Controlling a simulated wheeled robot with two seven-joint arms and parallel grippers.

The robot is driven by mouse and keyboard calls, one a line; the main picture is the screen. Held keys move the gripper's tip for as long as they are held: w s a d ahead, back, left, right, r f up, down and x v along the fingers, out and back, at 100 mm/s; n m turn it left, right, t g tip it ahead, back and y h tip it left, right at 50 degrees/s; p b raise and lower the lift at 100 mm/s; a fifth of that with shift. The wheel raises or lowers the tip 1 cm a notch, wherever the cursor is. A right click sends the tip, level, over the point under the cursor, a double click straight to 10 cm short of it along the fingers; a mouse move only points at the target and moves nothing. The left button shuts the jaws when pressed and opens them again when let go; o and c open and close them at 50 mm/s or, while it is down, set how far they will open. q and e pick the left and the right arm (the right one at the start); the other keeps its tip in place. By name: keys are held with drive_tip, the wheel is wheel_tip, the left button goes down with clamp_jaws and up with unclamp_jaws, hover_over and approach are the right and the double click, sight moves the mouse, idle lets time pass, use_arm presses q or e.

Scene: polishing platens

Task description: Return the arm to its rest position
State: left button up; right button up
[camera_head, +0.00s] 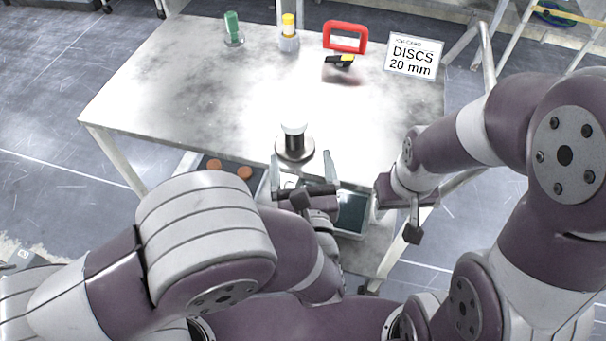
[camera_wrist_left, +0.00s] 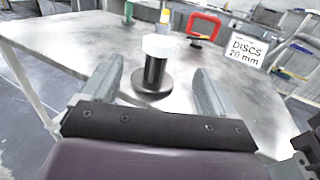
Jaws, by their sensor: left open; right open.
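My left gripper (camera_head: 302,170) is open and empty at the front edge of the metal table (camera_head: 180,90). Its two fingers also show in the left wrist view (camera_wrist_left: 160,85), apart from each other. A dark cylinder on a round base with a white top (camera_head: 294,140) stands upright just beyond the fingertips; the left wrist view shows it between and past the fingers (camera_wrist_left: 156,70). My right gripper (camera_head: 412,215) hangs to the right of the table's front, pointing downward; its fingers are hard to make out.
A tray (camera_head: 258,178) with orange discs (camera_head: 244,172) sits below the front edge.

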use_arm(q)
drive_tip(key=s+d+f+m+g+h, duration=0.3)
drive_tip(key=s+d+f+m+g, duration=0.15)
drive_tip(key=m, duration=0.85)
drive_tip(key=s+d+f+m+g+h, duration=0.35)
drive_tip(key=f+m+g, duration=0.25)
drive_tip(key=m, duration=0.8)
drive_tip(key=w+a+r+m+g+y, duration=0.15)
drive_tip(key=a+m, duration=0.25)
drive_tip(key=a, duration=0.5)
drive_tip(key=a+r+m+g+y, duration=0.1)
drive_tip(key=a+m+g+y, duration=0.15)
drive_tip(key=a, duration=0.65)
drive_tip(key=w+a+r+m+g+y, duration=0.15)
drive_tip(key=a+m, duration=0.25)
drive_tip(key=a, duration=0.5)
wheel_tip(320, 180, up, 15)
drive_tip(key=p, duration=1.4)
drive_tip(key=shift+s+a+g+h, duration=0.3)
drive_tip(key=shift+a, duration=0.1)
